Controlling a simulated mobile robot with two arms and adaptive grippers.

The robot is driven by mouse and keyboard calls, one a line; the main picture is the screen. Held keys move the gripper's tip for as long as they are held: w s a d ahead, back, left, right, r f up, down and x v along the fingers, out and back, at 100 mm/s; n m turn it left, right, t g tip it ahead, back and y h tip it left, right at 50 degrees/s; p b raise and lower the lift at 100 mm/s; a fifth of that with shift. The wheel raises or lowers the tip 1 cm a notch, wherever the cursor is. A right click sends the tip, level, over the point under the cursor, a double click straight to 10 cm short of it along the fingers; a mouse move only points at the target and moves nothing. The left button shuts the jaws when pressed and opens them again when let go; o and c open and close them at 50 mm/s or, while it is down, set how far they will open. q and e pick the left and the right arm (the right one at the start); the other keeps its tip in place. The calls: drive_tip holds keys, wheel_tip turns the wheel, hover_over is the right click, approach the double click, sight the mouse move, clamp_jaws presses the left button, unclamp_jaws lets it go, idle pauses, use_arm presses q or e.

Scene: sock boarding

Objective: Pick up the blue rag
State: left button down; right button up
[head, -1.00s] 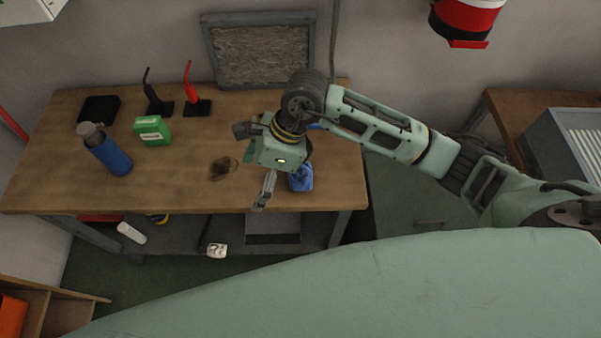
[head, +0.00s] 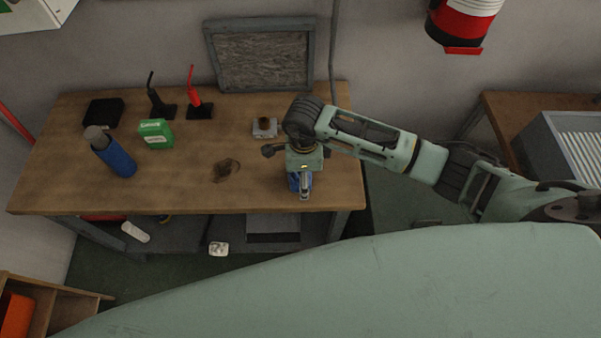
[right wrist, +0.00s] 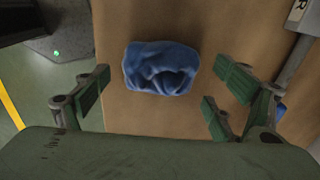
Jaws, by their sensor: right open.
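The blue rag (right wrist: 161,68) lies crumpled on the wooden table, in full view in the right wrist view. In the head view the rag (head: 294,182) is mostly hidden behind my right gripper (head: 304,188), which is over it near the table's front right edge. In the right wrist view my right gripper (right wrist: 160,92) is open, with its fingers apart on either side of the rag and nothing between the pads that I can see held. My left gripper is not in view.
The wooden table (head: 190,185) also bears a blue bottle (head: 113,155), a green box (head: 155,133), a dark stain (head: 226,170) and a small grey object (head: 264,127). A framed panel (head: 262,60) leans at the back. The table's front middle is clear.

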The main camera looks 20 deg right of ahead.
drive_tip(key=c, duration=1.2)
drive_tip(key=shift+w+r+b, duration=0.1)
drive_tip(key=shift+r+b, duration=0.2)
drive_tip(key=shift+r, duration=0.25)
wheel_tip(320, 180, up, 3)
drive_tip(key=shift+f+b, duration=0.1)
drive_tip(key=shift+b, duration=0.6)
drive_tip(key=s+d+r+b, duration=0.1)
drive_tip(key=s+d+r, duration=0.1)
drive_tip(key=d, duration=0.1)
drive_tip(key=s+d+r+b, duration=0.1)
drive_tip(key=s+d+r, duration=0.1)
drive_tip(key=s+d, duration=0.1)
drive_tip(key=s+d+r+b, duration=0.1)
drive_tip(key=s+d+r, duration=0.1)
drive_tip(key=d+r, duration=0.1)
drive_tip(key=shift+s, duration=0.35)
